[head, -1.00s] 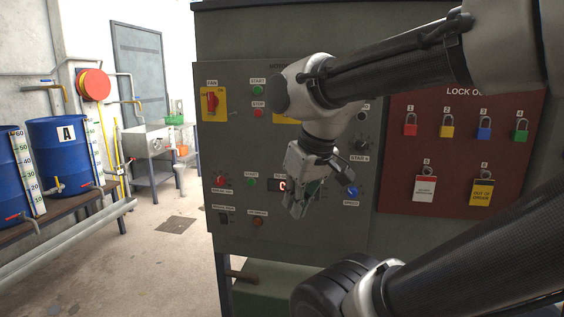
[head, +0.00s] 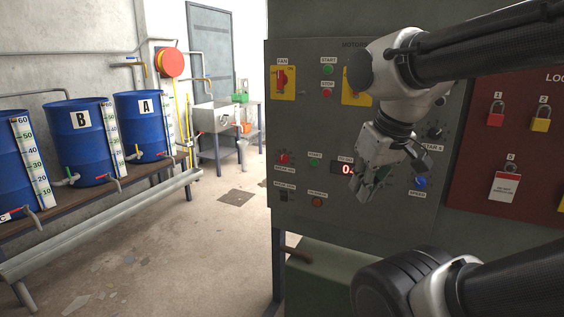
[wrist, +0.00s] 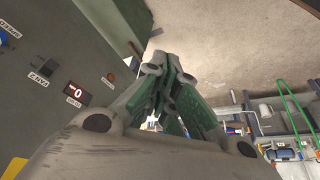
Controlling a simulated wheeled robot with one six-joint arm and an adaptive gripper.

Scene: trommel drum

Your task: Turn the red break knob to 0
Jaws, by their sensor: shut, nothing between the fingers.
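A small red knob or button (head: 284,157) sits at the lower left of the grey control panel (head: 310,130), above a small label too fine to read. A larger red rotary handle (head: 282,77) is on a yellow plate under a FAN label at the upper left. No 0 mark is readable at either. My gripper (head: 357,190) is shut and empty, pointing down in front of the panel beside the lit red display (head: 348,169), right of both. In the wrist view, my gripper's green-padded fingers (wrist: 172,58) are together, with the display (wrist: 75,94) to their left.
A second yellow plate (head: 354,84) is partly hidden by my arm. A blue knob (head: 420,182) is right of my gripper. A red lockout board with padlocks (head: 495,113) is further right. Blue barrels (head: 147,125) stand on a bench at left; the floor between is open.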

